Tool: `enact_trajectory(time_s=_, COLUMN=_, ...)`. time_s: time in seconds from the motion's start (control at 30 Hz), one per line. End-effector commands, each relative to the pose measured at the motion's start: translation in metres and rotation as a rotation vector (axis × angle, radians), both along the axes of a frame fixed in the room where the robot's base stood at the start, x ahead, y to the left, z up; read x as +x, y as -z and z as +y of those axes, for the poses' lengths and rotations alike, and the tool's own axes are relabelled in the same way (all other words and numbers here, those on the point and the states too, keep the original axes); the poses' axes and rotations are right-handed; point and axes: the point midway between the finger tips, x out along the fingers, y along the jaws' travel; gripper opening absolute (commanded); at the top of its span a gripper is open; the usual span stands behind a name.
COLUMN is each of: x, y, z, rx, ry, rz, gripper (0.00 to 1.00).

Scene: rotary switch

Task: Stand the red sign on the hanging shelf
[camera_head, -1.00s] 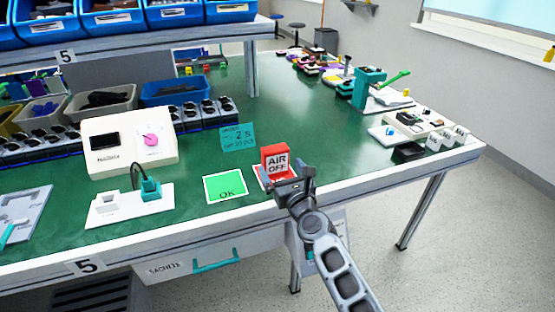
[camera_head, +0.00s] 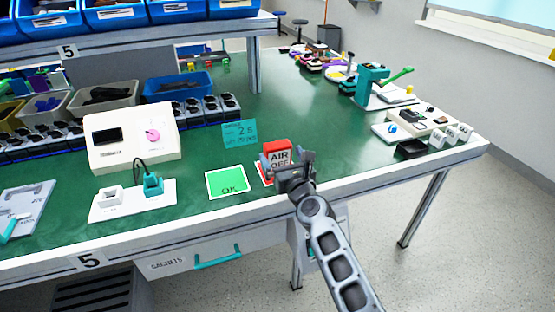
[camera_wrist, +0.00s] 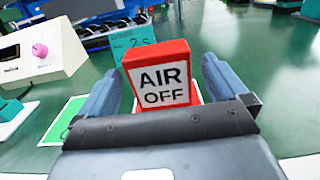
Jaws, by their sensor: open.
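The red sign (camera_head: 277,149) reads "AIR OFF" and stands upright on a red-edged card (camera_head: 262,171) near the table's front edge. In the wrist view the sign (camera_wrist: 160,66) stands between the two fingers of my gripper (camera_wrist: 165,95), its labelled face toward the camera. In the head view my gripper (camera_head: 285,164) partly hides the sign's lower part. A long raised shelf (camera_head: 150,32) with blue bins runs above the back of the table.
A green OK card (camera_head: 227,182) lies left of the sign, and a teal note (camera_head: 239,133) lies behind it. A white box with a pink knob (camera_head: 133,140) stands at left. Green table surface (camera_head: 325,130) is clear to the right.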

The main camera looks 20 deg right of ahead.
Motion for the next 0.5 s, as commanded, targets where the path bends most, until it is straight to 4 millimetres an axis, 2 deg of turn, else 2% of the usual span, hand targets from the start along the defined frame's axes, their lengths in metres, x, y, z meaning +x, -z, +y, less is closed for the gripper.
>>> enact_trajectory(time_s=0.03, x=0.009, y=-0.001, z=0.001, rx=0.000, ry=0.000, rz=-0.002, gripper=1.00)
enact_trajectory(time_s=0.2, x=0.030, y=-0.001, z=0.002, rx=0.001, ry=0.001, rz=-0.001, gripper=1.00)
enact_trajectory(time_s=0.5, x=0.038, y=-0.003, z=0.002, rx=0.000, ry=0.000, rz=0.000, gripper=1.00)
